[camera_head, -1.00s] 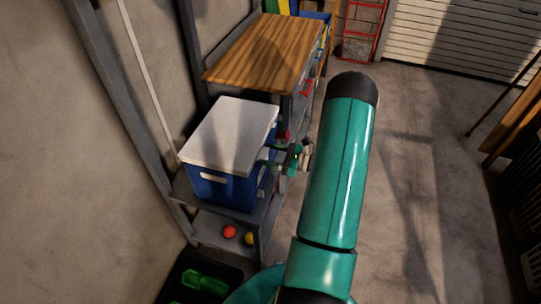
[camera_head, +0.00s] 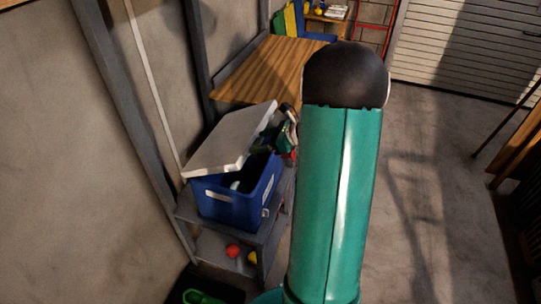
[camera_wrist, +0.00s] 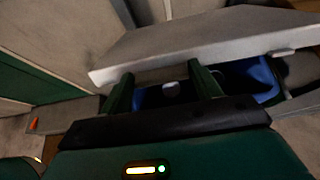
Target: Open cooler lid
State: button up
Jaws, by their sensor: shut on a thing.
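The blue cooler (camera_head: 228,210) stands on a grey shelf, with its white lid (camera_head: 225,145) tilted up. The lid's right side is raised and its wall side is low, leaving a dark gap in which the blue inside and a small pale thing (camera_wrist: 171,88) show. My gripper (camera_head: 286,132) is at the raised edge of the lid, shut on it. In the wrist view, its two green fingers (camera_wrist: 160,72) reach the lid's edge (camera_wrist: 205,38); the exact contact is hidden.
The grey shelf (camera_head: 273,228) holds a red ball (camera_head: 233,250) and a yellow ball (camera_head: 252,257) lower down. A wooden-topped bench (camera_head: 262,72) stands close behind the cooler. The wall is at left; open floor (camera_head: 425,200) lies at right.

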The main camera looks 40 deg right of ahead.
jog(key=w+a+r+g+h, duration=0.3)
jog(key=w+a+r+g, duration=0.25)
jog(key=w+r, duration=0.5)
jog(key=w+a+r+g, duration=0.1)
jog(key=w+a, duration=0.3)
jog(key=w, duration=0.2)
jog(key=w+a+r+g+h, duration=0.1)
jog(key=w+a+r, duration=0.1)
jog(key=w+a, duration=0.2)
jog(key=shift+w+a+r+h, duration=0.3)
jog(key=shift+w+a, duration=0.05)
jog(key=shift+w, duration=1.35)
jog(key=o, duration=1.4)
jog(key=v, duration=0.7)
jog(key=shift+r, duration=0.3)
